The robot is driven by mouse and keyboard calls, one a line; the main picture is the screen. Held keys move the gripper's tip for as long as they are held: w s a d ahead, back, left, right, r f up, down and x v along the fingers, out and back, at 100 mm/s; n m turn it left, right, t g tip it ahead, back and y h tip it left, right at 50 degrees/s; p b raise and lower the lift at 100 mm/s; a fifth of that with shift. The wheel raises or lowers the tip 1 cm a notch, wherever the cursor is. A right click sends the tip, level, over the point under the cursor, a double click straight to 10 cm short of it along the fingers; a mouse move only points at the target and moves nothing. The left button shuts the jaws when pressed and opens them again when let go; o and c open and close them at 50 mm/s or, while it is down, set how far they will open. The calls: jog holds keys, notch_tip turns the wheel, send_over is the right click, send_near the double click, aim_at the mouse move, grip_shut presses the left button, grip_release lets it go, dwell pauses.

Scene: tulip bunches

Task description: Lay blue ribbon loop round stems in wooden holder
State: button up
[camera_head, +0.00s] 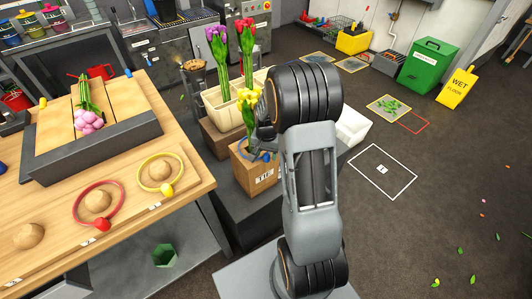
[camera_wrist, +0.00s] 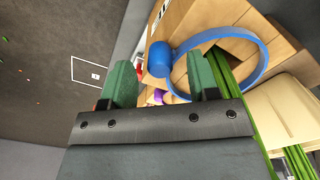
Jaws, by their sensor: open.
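The wooden holder (camera_head: 256,177) stands on a dark grey stand with yellow tulips (camera_head: 249,105) upright in it. The blue ribbon loop (camera_head: 243,148) shows partly at the holder's top, much of it hidden by my arm. In the wrist view the blue loop (camera_wrist: 263,66) lies at the wooden holder (camera_wrist: 182,22), and green stems (camera_wrist: 236,88) pass through its ring. Its round blue knob (camera_wrist: 160,58) appears between my green fingertips. My gripper (camera_wrist: 160,72) is open, its fingers apart on either side of the knob without visible contact.
A cream planter (camera_head: 228,103) with purple and red tulips stands just behind the holder. The wooden bench (camera_head: 190,188) at left carries a red loop (camera_head: 75,212), a yellow loop (camera_head: 138,178) and a tray (camera_head: 45,172) with pink tulips. Floor at right is mostly clear.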

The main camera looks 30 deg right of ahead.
notch_tip(320, 180, up, 14)
jog(key=p, duration=0.2)
dwell(0.5)
jog(key=shift+f, duration=0.15)
dwell(0.5)
